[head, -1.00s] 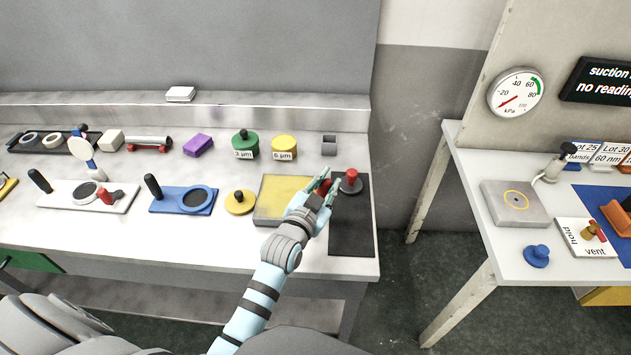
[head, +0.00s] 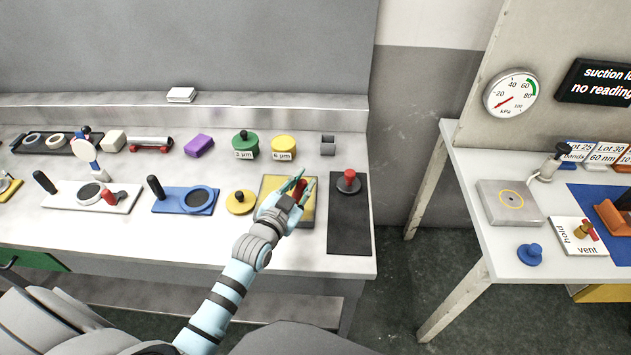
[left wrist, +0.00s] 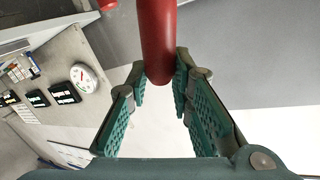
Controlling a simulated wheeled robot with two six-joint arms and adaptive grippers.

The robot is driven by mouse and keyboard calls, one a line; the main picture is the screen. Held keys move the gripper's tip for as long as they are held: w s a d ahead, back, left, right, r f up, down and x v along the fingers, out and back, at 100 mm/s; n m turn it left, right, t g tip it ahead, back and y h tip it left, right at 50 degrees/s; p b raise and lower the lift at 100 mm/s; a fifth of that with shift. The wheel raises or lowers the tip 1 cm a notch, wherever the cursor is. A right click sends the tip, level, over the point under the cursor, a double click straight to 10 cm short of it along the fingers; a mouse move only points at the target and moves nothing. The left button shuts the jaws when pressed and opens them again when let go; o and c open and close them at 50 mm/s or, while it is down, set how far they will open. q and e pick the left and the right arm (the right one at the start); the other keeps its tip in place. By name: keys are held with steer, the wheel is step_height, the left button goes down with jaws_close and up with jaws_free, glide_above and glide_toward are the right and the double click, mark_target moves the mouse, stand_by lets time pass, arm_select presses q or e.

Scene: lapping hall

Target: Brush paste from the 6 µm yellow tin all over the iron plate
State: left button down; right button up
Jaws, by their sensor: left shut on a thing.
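The iron plate (head: 271,188) lies near the right end of the bench, and its visible top looks mostly yellow. My left gripper (head: 294,190) is over the plate, shut on the red handle of the brush (head: 301,187). The red handle (left wrist: 157,40) also shows between the fingers in the left wrist view. The brush's lower end is hidden, so I cannot tell whether it touches the plate. The yellow 6 µm tin (head: 283,147) stands behind the plate. A yellow lid with a knob (head: 240,202) lies left of the plate. My right gripper is not in view.
A dark mat (head: 348,225) with a red-knobbed weight (head: 349,182) lies right of the plate. The green 3 µm tin (head: 245,145) stands beside the yellow one. A blue tray (head: 172,204) lies farther left. A gap separates this bench from the right-hand table (head: 470,200).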

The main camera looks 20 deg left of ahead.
arm_select(q)
steer(key=s+a, duration=0.3)
steer(key=a, duration=0.5)
steer(key=shift+a+p, duration=0.3)
steer(key=shift+p, duration=0.05)
step_height(320, 180, up, 6)
steer(key=p, duration=0.6)
steer(key=shift+r, duration=0.15)
steer(key=shift+r+p, duration=0.3)
steer(key=shift+r, duration=1.1)
